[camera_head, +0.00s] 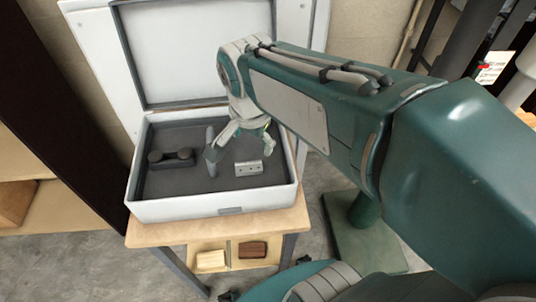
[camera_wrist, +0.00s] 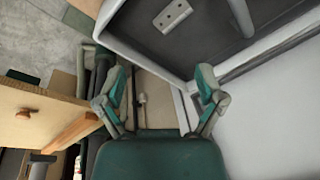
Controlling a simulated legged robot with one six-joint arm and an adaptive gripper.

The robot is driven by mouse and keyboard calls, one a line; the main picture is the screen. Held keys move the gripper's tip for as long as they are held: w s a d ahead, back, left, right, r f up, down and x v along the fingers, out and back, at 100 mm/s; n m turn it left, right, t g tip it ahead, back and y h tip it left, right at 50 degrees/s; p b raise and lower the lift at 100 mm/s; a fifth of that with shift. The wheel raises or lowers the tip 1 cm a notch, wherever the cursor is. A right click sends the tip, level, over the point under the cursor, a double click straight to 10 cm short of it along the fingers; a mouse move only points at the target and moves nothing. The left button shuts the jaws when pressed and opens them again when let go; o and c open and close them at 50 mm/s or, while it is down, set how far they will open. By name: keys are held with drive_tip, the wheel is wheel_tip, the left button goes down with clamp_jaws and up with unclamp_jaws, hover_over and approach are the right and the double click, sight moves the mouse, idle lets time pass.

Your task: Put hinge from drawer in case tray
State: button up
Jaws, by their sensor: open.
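The hinge (camera_head: 249,168), a small light-grey metal plate with holes, lies on the dark floor of the case tray (camera_head: 185,188), right of its middle. In the wrist view the hinge (camera_wrist: 172,15) shows at the top, in the case tray (camera_wrist: 205,50). My gripper (camera_head: 243,147) is open above the right part of the case, close behind and above the hinge, and not visibly touching it. In the wrist view the spread fingers of my gripper (camera_wrist: 162,78) have nothing between them. A drawer (camera_head: 231,254) below the tabletop holds wooden blocks.
The white case lid (camera_head: 195,50) stands open behind the tray. The case stands on a wooden table (camera_head: 155,234). A green stand (camera_head: 365,225) is to the right.

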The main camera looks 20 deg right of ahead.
drive_tip(key=s+n+t, duration=0.3)
drive_tip(key=s+n, duration=0.4)
drive_tip(key=n, duration=0.4)
drive_tip(key=shift+s+d+r+y, duration=0.3)
drive_tip(key=shift+s+d, duration=0.1)
drive_tip(key=shift+d, duration=0.05)
